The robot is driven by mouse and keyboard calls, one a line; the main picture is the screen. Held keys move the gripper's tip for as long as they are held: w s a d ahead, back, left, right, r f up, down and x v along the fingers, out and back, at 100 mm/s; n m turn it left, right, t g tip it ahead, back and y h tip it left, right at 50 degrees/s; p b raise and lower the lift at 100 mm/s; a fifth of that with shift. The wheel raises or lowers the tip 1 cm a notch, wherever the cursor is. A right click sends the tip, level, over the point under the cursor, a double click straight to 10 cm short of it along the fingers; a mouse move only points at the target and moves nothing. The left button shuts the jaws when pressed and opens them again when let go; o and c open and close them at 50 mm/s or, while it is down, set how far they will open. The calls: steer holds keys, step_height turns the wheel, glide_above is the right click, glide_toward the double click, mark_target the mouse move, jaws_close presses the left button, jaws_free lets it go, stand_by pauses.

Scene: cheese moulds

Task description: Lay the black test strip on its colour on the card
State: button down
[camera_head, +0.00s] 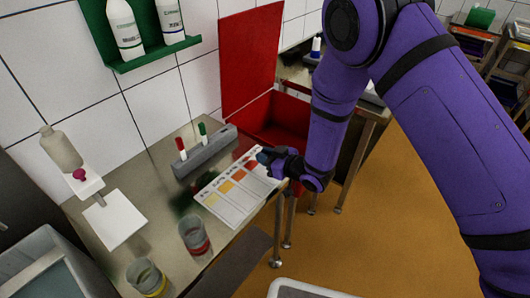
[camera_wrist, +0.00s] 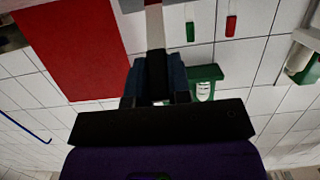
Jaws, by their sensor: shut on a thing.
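My gripper (camera_head: 270,158) is over the far right end of the colour card (camera_head: 226,208), by the table edge. In the wrist view its blue fingers (camera_wrist: 156,82) are shut on the black test strip (camera_wrist: 157,66). A dark part sits between the fingers and a narrow pale part extends beyond them. In the head view the strip is hard to make out. The white card lies flat with red, orange and yellow patches. Part of it near the gripper is hidden, and I cannot tell whether the strip touches it.
A grey holder (camera_head: 206,157) with a red marker (camera_head: 181,148) and a green marker (camera_head: 203,130) stands behind the card. Two cups, a clear red-banded one (camera_head: 194,236) and a yellow-banded one (camera_head: 147,277), stand at the front. A red bin (camera_head: 275,122) stands beyond the table.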

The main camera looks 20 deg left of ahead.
steer(key=shift+f, duration=0.15)
steer(key=c, duration=1)
jaws_free()
steer(key=v, duration=1.1)
steer(key=shift+f, duration=0.1)
